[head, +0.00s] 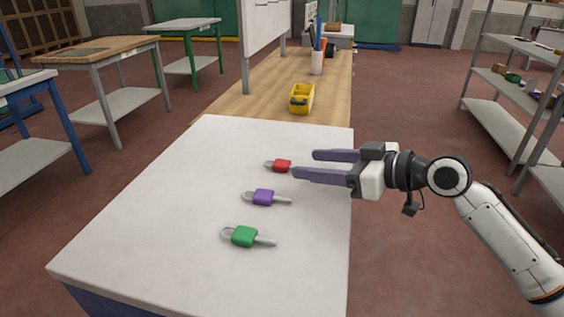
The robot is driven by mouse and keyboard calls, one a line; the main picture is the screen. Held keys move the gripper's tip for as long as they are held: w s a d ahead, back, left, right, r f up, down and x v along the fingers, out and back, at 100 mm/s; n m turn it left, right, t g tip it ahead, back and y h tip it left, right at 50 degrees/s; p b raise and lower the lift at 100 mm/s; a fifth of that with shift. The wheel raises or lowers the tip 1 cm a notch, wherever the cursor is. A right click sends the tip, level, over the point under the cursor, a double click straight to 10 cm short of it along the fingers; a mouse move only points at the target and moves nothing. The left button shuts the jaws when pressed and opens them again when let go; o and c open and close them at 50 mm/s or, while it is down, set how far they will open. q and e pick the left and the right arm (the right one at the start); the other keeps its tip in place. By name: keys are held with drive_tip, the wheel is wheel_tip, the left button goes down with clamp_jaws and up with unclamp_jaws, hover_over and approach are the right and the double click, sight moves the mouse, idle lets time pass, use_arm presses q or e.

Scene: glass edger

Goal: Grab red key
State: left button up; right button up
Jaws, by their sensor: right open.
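The red key (282,166) lies on the white tabletop (175,220), the farthest of three keys, with a grey ring at its left end. Its right part is close to or behind my gripper's fingers in the picture. My right gripper (304,164) comes in from the right with its two long purple-grey fingers apart and nothing between them. Its fingertips are just right of the red key; I cannot tell their height above the table. My left gripper is not in view.
A purple key (264,197) and a green key (244,236) lie nearer on the same table. A yellow bin (302,98) stands on the wooden bench (250,97) behind. The table's left part is clear. A grey shelf (510,95) stands at the right.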

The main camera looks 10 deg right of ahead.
sight(285, 163)
drive_tip(key=p+x, duration=0.1)
drive_tip(key=x, duration=0.4)
drive_tip(key=shift+a+f, duration=0.2)
drive_tip(key=shift+f, duration=0.05)
drive_tip(key=c, duration=1.2)
